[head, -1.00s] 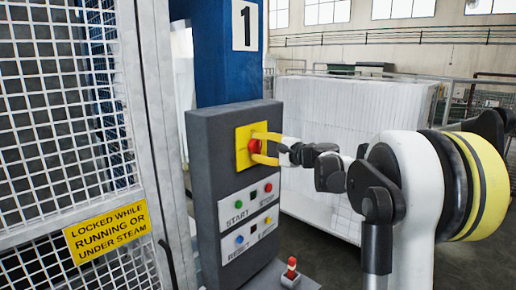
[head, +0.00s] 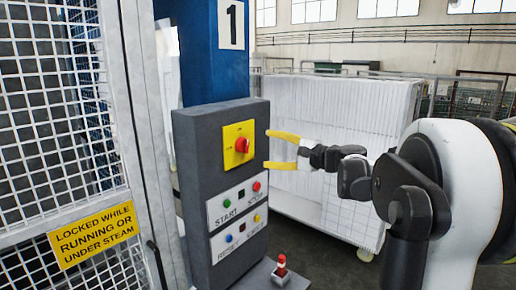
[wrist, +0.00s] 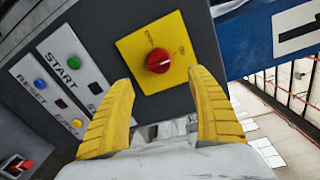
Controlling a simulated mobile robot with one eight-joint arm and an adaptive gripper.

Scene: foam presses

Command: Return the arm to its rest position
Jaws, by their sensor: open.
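My gripper (head: 281,150) is open and empty, its two yellow fingers spread apart to the right of the control box (head: 185,195). It is clear of the red rotary switch (head: 242,145) on its yellow plate. In the wrist view, the red switch (wrist: 159,61) sits beyond and between the fingertips of my gripper (wrist: 165,85), with a visible gap. My arm reaches in from the right side of the head view.
The box carries START, RESET and other buttons. A red-topped device (head: 281,270) stands at its foot. A mesh gate (head: 60,110) with a yellow sign (head: 93,235) is at left. White stacked blocks (head: 345,130) stand behind my gripper. A blue column (head: 212,65) rises behind the box.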

